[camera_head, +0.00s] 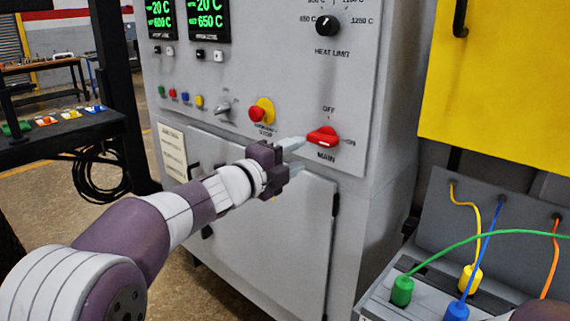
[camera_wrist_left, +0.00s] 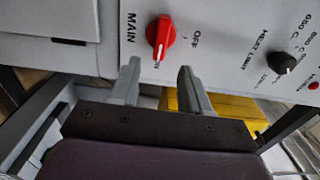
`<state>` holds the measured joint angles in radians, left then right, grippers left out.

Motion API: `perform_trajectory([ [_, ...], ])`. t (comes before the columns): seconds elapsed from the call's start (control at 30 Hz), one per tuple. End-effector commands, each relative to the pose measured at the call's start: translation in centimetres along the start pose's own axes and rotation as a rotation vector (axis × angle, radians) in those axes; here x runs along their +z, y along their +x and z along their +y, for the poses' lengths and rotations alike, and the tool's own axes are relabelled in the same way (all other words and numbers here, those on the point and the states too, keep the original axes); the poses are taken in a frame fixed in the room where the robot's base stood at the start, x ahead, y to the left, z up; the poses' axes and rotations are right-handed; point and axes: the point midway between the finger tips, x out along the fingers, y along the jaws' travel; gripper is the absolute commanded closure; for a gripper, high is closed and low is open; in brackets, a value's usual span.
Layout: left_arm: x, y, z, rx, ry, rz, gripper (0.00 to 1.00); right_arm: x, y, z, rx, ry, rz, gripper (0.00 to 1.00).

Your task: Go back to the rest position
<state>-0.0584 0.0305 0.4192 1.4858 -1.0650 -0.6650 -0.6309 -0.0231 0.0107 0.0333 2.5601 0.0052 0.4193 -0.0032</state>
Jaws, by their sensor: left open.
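My left gripper (camera_head: 297,154) is in front of the grey furnace panel (camera_head: 290,90), just left of the red MAIN switch (camera_head: 322,136). In the left wrist view the gripper (camera_wrist_left: 160,78) is open, with nothing between its fingers. The red switch (camera_wrist_left: 160,36) shows beyond the fingertips, apart from them as far as I can see. Its handle lies along the direction of the ON mark. My right gripper is not in the head view.
A red-and-yellow stop button (camera_head: 261,111) and a black heat limit knob (camera_head: 327,25) are on the panel. A yellow panel (camera_head: 495,80) and a grey box with coloured cables (camera_head: 500,215) stand at right. A dark bench (camera_head: 70,130) is at left.

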Motion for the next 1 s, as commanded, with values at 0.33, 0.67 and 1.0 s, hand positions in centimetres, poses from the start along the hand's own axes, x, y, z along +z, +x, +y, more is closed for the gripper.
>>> perform_trajectory([
  [0.33,0.0,-3.1,0.1,0.001,-0.001,0.0,0.53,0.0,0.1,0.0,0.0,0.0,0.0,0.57],
  [0.67,3.1,-3.6,2.9,0.075,-0.227,-0.171,0.53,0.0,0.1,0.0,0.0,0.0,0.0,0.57],
  [1.0,3.2,-19.9,25.2,0.492,-1.283,-1.084,0.53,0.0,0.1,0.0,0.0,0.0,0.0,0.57],
])
